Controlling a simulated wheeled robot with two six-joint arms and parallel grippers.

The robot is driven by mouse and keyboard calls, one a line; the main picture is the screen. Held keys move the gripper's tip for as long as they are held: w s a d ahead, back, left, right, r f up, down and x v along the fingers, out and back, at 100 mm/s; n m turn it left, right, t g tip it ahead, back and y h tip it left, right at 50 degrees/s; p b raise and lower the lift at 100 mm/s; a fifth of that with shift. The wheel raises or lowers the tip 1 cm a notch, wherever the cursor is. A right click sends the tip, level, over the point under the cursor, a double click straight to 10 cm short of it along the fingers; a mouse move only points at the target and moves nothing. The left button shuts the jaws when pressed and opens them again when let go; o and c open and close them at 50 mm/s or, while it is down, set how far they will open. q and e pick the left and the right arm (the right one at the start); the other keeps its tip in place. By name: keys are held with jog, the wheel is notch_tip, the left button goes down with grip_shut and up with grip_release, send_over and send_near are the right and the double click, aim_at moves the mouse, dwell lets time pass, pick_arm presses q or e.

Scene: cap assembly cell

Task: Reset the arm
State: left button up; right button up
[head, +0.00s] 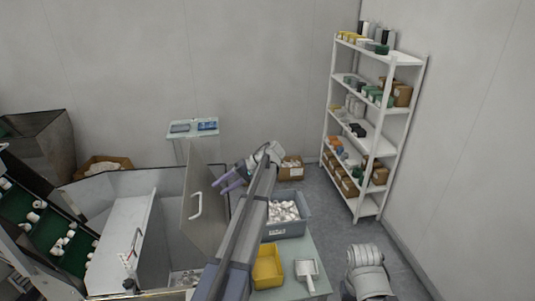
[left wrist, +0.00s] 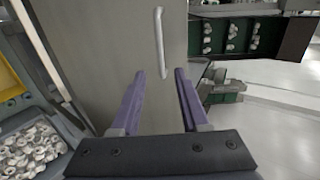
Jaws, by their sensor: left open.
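My left arm reaches up through the middle of the head view. Its gripper (head: 222,184) has purple fingers that point left, near the upper edge of a grey door panel (head: 203,225). In the left wrist view the two fingers of my left gripper (left wrist: 160,73) stand apart with nothing between them. Behind them is the same grey panel (left wrist: 95,50) with its light bar handle (left wrist: 160,42). The handle lies beyond the fingertips, and I cannot tell how far. A white, rounded arm part, likely mine, shows at the lower right, but no right gripper is visible.
A grey bin of white caps (head: 287,229), a yellow bin (head: 267,272) and a white scoop (head: 307,270) are beside my left arm. An open-topped machine (head: 125,215) with green cap trays stands left. A loaded shelf (head: 372,135) stands right. Floor is clear before the shelf.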

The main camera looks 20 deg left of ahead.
pick_arm(q)
jog(key=s+d+f+m+t+h+b, duration=0.2)
jog(key=s+d+f+m+b, duration=0.1)
jog(key=s+d+f+b, duration=0.4)
jog(key=s+d+f+m+t+h+b, duration=0.2)
jog(key=s+d+f+b, duration=0.6)
jog(key=d+f, duration=0.6)
jog(key=s+d+f+m+t+h+b, duration=0.1)
jog(key=s+d+f+m+h+b, duration=0.3)
jog(key=d, duration=1.3)
jog(key=s+f+m+b, duration=0.1)
jog(key=s+f+b, duration=0.2)
jog(key=s+f, duration=0.2)
notch_tip(320, 180, down, 2)
jog(key=shift+d+f+t, duration=0.1)
jog(key=shift+d+t, duration=0.25)
jog(key=shift+t, duration=0.05)
